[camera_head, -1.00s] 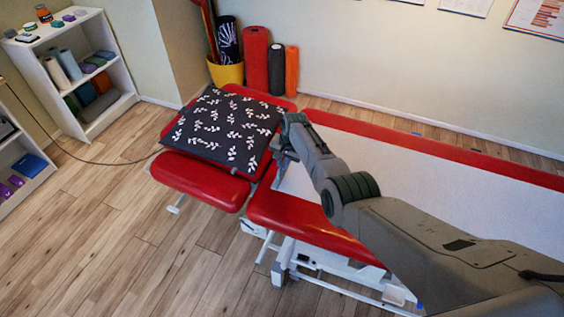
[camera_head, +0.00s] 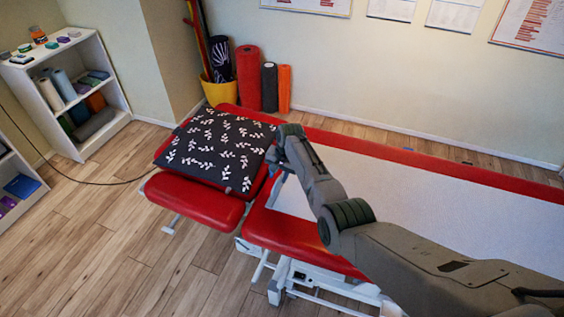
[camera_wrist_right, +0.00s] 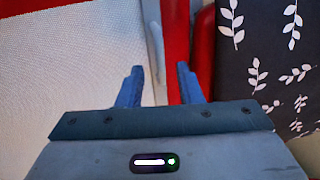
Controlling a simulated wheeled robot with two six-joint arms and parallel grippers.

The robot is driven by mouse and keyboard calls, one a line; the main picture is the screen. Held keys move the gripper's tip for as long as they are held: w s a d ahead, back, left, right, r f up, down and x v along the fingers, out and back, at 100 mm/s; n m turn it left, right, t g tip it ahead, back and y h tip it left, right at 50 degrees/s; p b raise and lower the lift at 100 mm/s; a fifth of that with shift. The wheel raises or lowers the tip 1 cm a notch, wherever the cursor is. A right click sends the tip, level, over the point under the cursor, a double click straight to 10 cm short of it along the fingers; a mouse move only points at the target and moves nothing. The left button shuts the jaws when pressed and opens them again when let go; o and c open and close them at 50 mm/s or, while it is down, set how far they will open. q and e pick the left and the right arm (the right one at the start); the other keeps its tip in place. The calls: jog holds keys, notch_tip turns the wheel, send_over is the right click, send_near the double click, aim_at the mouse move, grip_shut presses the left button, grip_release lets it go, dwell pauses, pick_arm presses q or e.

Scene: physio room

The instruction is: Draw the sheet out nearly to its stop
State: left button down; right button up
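The white sheet (camera_head: 425,190) lies flat along the red treatment table (camera_head: 296,232). Its left end is near the gap before the head section, partly hidden by my right arm. My right gripper (camera_wrist_right: 159,84) is at that end; in the right wrist view its two blue fingers stand apart. The sheet (camera_wrist_right: 65,55) lies to the left there, and its pale edge strip and a red cushion band (camera_wrist_right: 176,35) show between and beyond the fingers. I cannot see whether the fingers touch the sheet. In the head view the right gripper's fingers are hidden. My left gripper is not in view.
A dark leaf-patterned pillow (camera_head: 218,149) lies on the head section, close to my right gripper. Foam rollers (camera_head: 247,78) and a yellow bucket (camera_head: 219,92) stand behind it by the wall. White shelves (camera_head: 68,92) are at left.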

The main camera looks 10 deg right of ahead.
notch_tip(320, 180, up, 7)
jog(key=d, duration=0.1)
jog(key=shift+s+d, duration=0.15)
jog(key=shift+s, duration=0.25)
